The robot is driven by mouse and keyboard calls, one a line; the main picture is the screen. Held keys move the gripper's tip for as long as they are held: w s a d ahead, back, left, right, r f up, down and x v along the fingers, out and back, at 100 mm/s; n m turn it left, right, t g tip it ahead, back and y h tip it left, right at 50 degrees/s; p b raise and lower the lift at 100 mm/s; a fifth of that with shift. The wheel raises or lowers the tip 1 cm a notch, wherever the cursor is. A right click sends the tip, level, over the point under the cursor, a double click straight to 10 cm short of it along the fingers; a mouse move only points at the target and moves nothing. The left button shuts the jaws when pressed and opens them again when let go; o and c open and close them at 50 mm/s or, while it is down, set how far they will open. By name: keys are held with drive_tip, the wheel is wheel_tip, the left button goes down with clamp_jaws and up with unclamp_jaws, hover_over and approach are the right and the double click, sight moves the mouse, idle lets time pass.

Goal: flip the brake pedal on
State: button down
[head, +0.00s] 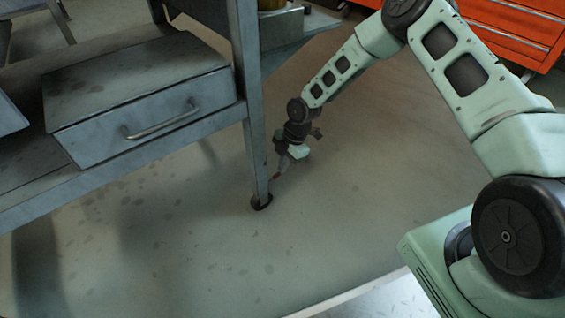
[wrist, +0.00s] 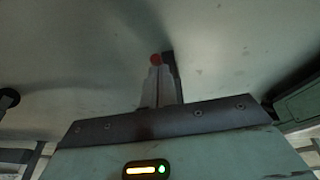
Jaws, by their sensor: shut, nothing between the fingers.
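The grey metal workbench cart stands on a caster (head: 262,201) at the foot of its near leg. A small red piece (head: 276,177), possibly the brake pedal, shows just right of that leg. My gripper (head: 281,170) is low beside the leg, its fingers pointing down toward the floor. In the wrist view, my shut, empty fingers (wrist: 160,80) end at a round red piece (wrist: 156,59). A dark narrow bar (wrist: 171,66) shows beside the fingertips. I cannot tell whether the fingers touch the red piece, or the pedal's position.
The cart's drawer (head: 150,105) and leg (head: 251,110) stand close left of my gripper. An orange tool cabinet (head: 510,30) is at the back right. The floor (head: 370,190) right of the leg is clear. A dark round object (wrist: 8,98) shows at the wrist view's left edge.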

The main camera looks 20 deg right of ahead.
drive_tip(key=f, duration=0.1)
drive_tip(key=d+f+p, duration=0.1)
drive_tip(key=f+y, duration=0.1)
drive_tip(key=shift+w+d, duration=0.25)
idle(0.4)
drive_tip(key=shift+r+p, duration=0.8)
